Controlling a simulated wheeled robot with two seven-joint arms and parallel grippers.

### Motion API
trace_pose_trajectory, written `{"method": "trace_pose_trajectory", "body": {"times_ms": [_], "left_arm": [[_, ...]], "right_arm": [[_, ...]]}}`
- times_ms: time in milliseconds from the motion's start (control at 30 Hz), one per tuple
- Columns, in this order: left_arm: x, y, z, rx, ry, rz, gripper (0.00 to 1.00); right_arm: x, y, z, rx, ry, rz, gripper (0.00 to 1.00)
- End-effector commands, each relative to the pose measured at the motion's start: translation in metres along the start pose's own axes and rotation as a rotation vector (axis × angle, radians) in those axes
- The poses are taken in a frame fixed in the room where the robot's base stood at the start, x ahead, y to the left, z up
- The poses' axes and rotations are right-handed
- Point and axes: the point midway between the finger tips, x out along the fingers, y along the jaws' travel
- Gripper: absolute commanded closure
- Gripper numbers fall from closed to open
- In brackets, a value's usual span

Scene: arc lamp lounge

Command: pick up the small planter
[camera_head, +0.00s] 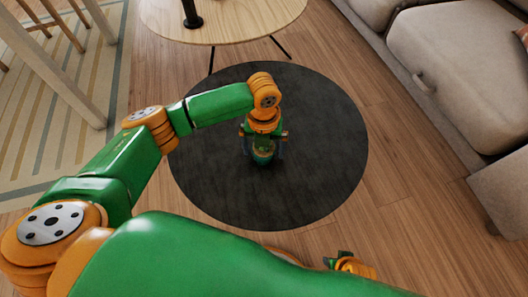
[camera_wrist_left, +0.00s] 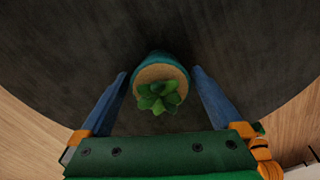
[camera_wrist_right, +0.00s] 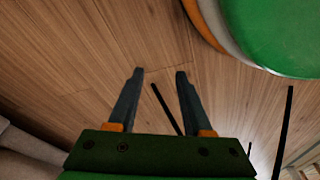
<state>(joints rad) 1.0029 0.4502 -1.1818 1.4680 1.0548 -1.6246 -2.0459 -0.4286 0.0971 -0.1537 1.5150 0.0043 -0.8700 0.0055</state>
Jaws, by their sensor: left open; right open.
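The small planter (camera_head: 262,157) is a teal pot with brown soil and a green succulent, standing on the round black table (camera_head: 325,165). The left wrist view shows the planter's teal side (camera_wrist_left: 160,57) and leaves from above. My left gripper (camera_head: 265,146) is open, pointing down over the planter. In the left wrist view the left gripper's fingers (camera_wrist_left: 160,73) stand on either side of the pot, with dark gaps showing. My right gripper (camera_wrist_right: 160,72) is open and empty above the wooden floor; part of it shows at the lower right in the head view (camera_head: 345,262).
A light wooden table (camera_head: 235,25) with a black object (camera_head: 191,12) stands at the back. A beige sofa (camera_head: 455,75) is at the right. A striped rug (camera_head: 60,135) and pale furniture legs are at the left. The black tabletop around the planter is clear.

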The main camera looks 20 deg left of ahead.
Motion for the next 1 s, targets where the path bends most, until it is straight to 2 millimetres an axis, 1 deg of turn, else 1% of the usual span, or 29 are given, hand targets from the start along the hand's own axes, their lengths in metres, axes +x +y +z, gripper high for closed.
{"method": "trace_pose_trajectory", "body": {"times_ms": [167,200,267,300,367,400,467,500,533,567,733,833,933,1000], "left_arm": [[0.0,0.0,0.0,-0.001,-0.001,0.0,0.0],[0.0,0.0,0.0,-0.001,-0.001,0.0,0.05],[0.0,0.0,0.0,-0.001,-0.001,0.0,0.22],[0.0,0.0,0.0,-0.001,-0.001,0.0,0.32],[0.0,0.0,0.0,-0.002,-0.001,0.0,0.49],[0.0,0.0,0.0,-0.002,-0.001,0.0,0.59],[0.0,0.0,0.0,-0.002,-0.001,0.0,0.76],[0.0,0.0,0.0,-0.002,-0.001,0.0,0.86],[0.0,0.0,0.0,-0.002,-0.001,0.0,0.92],[0.0,0.0,0.0,-0.002,-0.001,-0.001,1.0],[-0.001,0.0,0.0,-0.002,-0.002,-0.001,1.0],[-0.005,0.0,0.001,-0.002,-0.002,-0.001,1.0],[-0.016,-0.001,0.001,-0.003,-0.003,-0.002,1.0],[-0.029,-0.001,0.001,-0.003,-0.003,-0.002,1.0]], "right_arm": [[-0.001,0.0,-0.001,0.0,0.0,0.0,0.5],[-0.001,0.0,-0.001,0.0,0.0,0.0,0.5],[-0.001,0.0,0.0,0.0,0.0,0.0,0.5],[-0.001,0.0,-0.001,0.0,0.0,0.0,0.5],[-0.001,0.0,0.0,0.0,0.0,0.0,0.5],[-0.001,0.0,0.0,0.0,0.0,0.0,0.5],[-0.001,0.0,0.0,0.0,0.0,0.001,0.5],[-0.001,0.0,0.0,0.0,0.0,0.001,0.5],[-0.001,0.0,0.0,0.0,0.0,0.001,0.5],[-0.001,0.0,0.0,0.0,0.0,0.001,0.5],[-0.001,0.0,-0.001,0.0,0.001,0.001,0.5],[-0.002,0.0,-0.001,0.0,0.004,0.001,0.5],[0.004,0.0,0.01,-0.002,-0.014,0.001,0.5],[0.007,0.001,0.019,-0.004,-0.021,0.002,0.5]]}}
